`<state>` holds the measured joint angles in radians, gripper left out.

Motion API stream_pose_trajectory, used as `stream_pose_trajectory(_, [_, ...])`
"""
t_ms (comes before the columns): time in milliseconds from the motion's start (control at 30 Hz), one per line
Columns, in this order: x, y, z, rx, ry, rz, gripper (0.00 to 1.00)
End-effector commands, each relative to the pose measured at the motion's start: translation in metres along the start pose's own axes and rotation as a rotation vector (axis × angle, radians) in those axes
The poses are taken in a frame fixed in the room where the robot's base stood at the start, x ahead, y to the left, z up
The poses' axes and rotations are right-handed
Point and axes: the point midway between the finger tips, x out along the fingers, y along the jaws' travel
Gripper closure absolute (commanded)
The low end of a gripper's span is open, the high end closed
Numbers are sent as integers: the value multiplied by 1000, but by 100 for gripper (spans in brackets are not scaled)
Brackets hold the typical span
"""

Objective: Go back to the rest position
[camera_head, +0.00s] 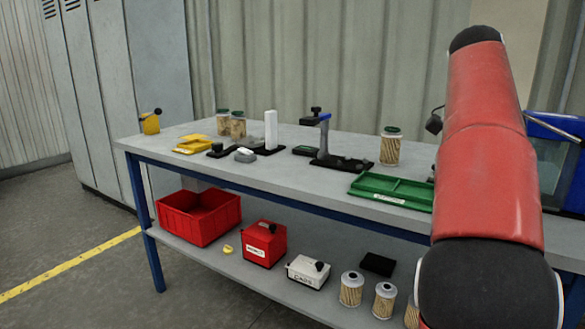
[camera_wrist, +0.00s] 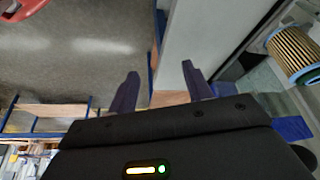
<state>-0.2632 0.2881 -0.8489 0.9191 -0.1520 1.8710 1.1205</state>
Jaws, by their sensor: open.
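In the wrist view my gripper (camera_wrist: 160,88) is open, its two dark fingers wide apart with nothing between them. Beyond the fingers show the grey floor, a blue post and a pale panel. In the head view my red and black arm stands up at the right and hides part of the workbench (camera_head: 290,170); the gripper itself is not seen there. A filter cartridge (camera_wrist: 293,52) with a blue end shows at the right of the wrist view, apart from the fingers.
On the bench top stand a green tray (camera_head: 395,200), a jar-like cartridge (camera_head: 390,148), a black stand (camera_head: 325,145) and a yellow tray (camera_head: 193,144). The lower shelf holds a red bin (camera_head: 198,217), a red box (camera_head: 265,243), a white box (camera_head: 308,271) and several cartridges (camera_head: 351,289). Floor at left is clear.

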Motion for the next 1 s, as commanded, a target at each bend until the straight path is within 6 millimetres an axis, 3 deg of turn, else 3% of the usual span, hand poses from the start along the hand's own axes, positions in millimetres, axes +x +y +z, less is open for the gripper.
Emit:
stream_pose_trajectory(367, [22, 10, 0, -145, -85, -54, 50])
stream_pose_trajectory(667, [51, 30, 20, -398, -189, -173, 50])
stream_pose_trajectory(867, [74, 62, 66, -700, -241, -343, 50])
stream_pose_trajectory(1000, [92, 101, 125, -984, -215, -503, 50])
